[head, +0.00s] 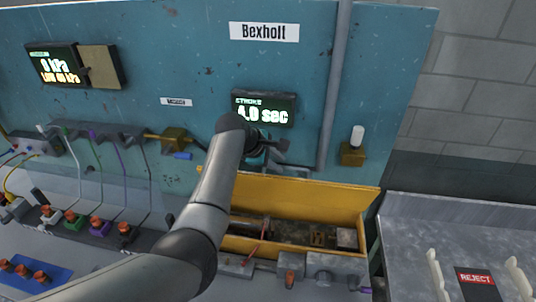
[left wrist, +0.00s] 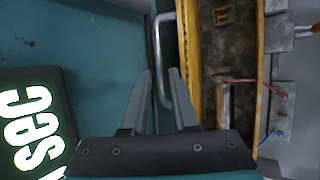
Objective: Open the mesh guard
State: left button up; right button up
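A yellow-framed box (head: 249,242) sits low in front of the blue wall. A yellow panel (head: 310,200) rises along its back edge, and the inside of the box is in view. I cannot make out mesh, so I cannot tell whether this panel is the guard. My left gripper (head: 272,150) is above the panel, partly hidden by its own arm. In the left wrist view its two fingers (left wrist: 158,88) are apart. A grey bar handle (left wrist: 157,48) runs between or just beyond them; contact is unclear. The yellow edge (left wrist: 194,60) is to their right. My right gripper is not in view.
A green timer display (head: 264,108) is on the wall close behind the gripper. A brass fitting with a white knob (head: 353,147) is to the right. Valves and tubing (head: 90,218) fill the left. A grey reject tray (head: 440,235) stands at the right.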

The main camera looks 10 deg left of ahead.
pick_arm(q)
jog(key=shift+v, duration=2.65)
jog(key=shift+c, duration=0.4)
